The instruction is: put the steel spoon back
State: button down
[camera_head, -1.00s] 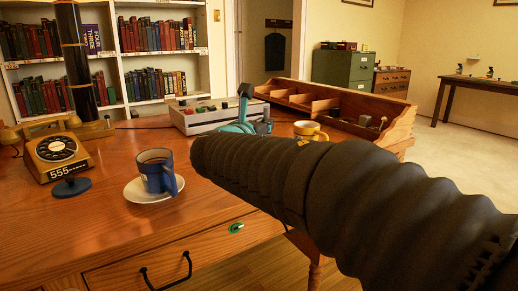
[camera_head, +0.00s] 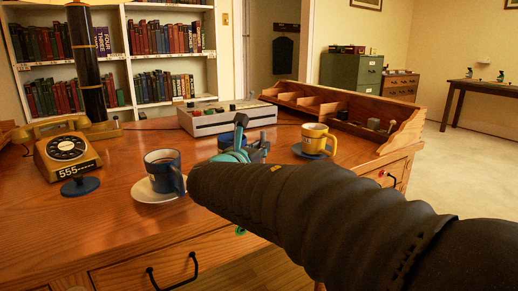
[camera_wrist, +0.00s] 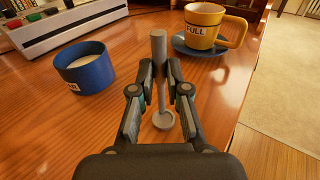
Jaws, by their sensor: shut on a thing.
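My gripper (camera_wrist: 160,88) is shut on the grey steel spoon (camera_wrist: 158,48). The thick handle end shows above the fingers and the small round bowl below them in the wrist view. I cannot tell whether the bowl touches the desk. In the head view my gripper (camera_head: 240,152) is over the desk, left of the yellow mug, and the spoon cannot be made out. A blue bowl with white contents (camera_wrist: 85,72) stands to the gripper's left in the wrist view. A yellow mug marked FULL (camera_wrist: 203,28) stands on a blue saucer (camera_wrist: 180,45) to the right.
A dark blue mug (camera_head: 160,168) stands on a white saucer (camera_head: 146,194) at left on the wooden desk (camera_head: 110,222). A yellow telephone (camera_head: 66,150) stands further left. A grey box (camera_head: 222,117) and a wooden compartment organizer (camera_head: 365,138) stand behind. The desk's right edge is near the yellow mug.

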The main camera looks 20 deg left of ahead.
jog(key=c, duration=1.2)
grip_release()
jog(key=shift+f, duration=0.1)
jog(key=shift+o, duration=0.2)
jog(key=s, duration=0.8)
jog(key=s+a+r, duration=0.1)
jog(key=s, duration=0.3)
